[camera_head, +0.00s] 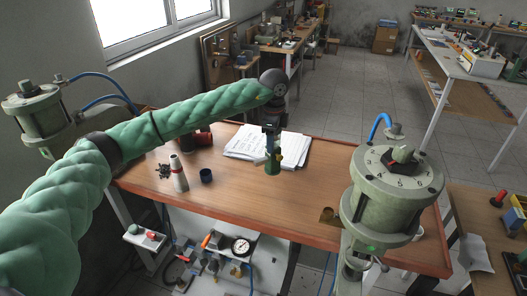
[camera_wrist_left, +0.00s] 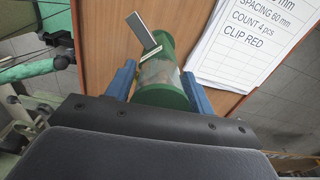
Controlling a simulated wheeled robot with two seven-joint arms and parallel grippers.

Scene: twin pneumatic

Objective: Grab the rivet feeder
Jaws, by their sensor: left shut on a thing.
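The rivet feeder, as I take it, is a green cylinder (camera_head: 272,167) with a clear middle part, and it also shows in the left wrist view (camera_wrist_left: 164,92). A flat metal lever-like piece sticks out from its end in the wrist view. My left gripper (camera_head: 271,150) is shut on it, with one blue finger on each side of the cylinder in the wrist view (camera_wrist_left: 160,86). The feeder hangs upright in the head view, by the front edge of the papers. I cannot tell whether its bottom touches the table. My right gripper is not in view.
Papers (camera_head: 250,145) lie on the wooden table (camera_head: 240,205). A white-and-red bottle (camera_head: 179,174), a dark cup (camera_head: 206,176) and a red object (camera_head: 204,137) stand left. A pneumatic cylinder with a dial (camera_head: 392,195) stands front right; another cylinder (camera_head: 35,112) is far left. The table's middle front is clear.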

